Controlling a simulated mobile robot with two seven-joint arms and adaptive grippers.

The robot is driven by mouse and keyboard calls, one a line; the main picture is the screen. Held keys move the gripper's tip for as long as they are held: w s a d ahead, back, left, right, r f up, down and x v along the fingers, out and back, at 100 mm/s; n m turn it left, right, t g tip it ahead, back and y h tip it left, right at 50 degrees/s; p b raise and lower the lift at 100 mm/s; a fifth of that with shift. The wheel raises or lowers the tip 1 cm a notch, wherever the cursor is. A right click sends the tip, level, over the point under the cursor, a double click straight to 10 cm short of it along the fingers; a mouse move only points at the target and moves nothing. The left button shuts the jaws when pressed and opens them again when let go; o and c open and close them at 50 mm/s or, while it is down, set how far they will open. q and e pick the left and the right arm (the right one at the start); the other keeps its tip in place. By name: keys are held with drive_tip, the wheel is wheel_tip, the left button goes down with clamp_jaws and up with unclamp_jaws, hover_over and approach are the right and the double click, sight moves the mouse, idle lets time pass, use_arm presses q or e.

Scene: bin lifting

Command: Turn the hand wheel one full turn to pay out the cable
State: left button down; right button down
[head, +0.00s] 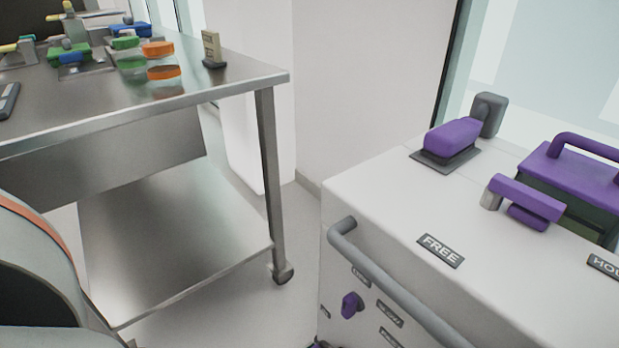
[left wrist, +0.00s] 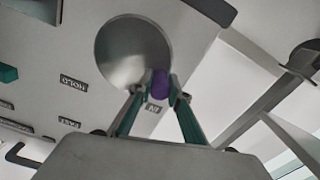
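A round grey metal disc, which looks like the hand wheel (left wrist: 128,55), shows on a pale panel in the left wrist view. A purple knob (left wrist: 160,83) sits at its lower right edge. My left gripper (left wrist: 161,88) has its green fingers on either side of this knob, and the fingertips appear closed on it. The knob's far side is hidden. I cannot make out the cable. The head view shows neither the disc nor my grippers.
A white cabinet (head: 390,195) has a grey rail (head: 390,275), purple handles (head: 527,200), a purple knob (head: 351,304) and a FREE label (head: 440,250).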

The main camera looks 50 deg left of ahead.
use_arm(q)
drive_tip(key=shift+f+n, duration=0.15)
drive_tip(key=shift+n, duration=0.15)
drive_tip(key=shift+f+n, duration=0.55)
drive_tip(key=shift+n, duration=0.65)
drive_tip(key=shift+d+f+n, duration=0.15)
drive_tip(key=shift+f+n, duration=0.25)
drive_tip(key=shift+n, duration=0.6)
drive_tip(key=shift+d+f+n, duration=0.1)
drive_tip(key=shift+f+n, duration=0.3)
drive_tip(key=shift+n, duration=0.6)
drive_tip(key=shift+s, duration=0.1)
drive_tip(key=c, duration=1.9)
unclamp_jaws()
drive_tip(key=s, duration=0.7)
drive_tip(key=shift+s+a, duration=0.2)
drive_tip(key=shift+a, duration=0.1)
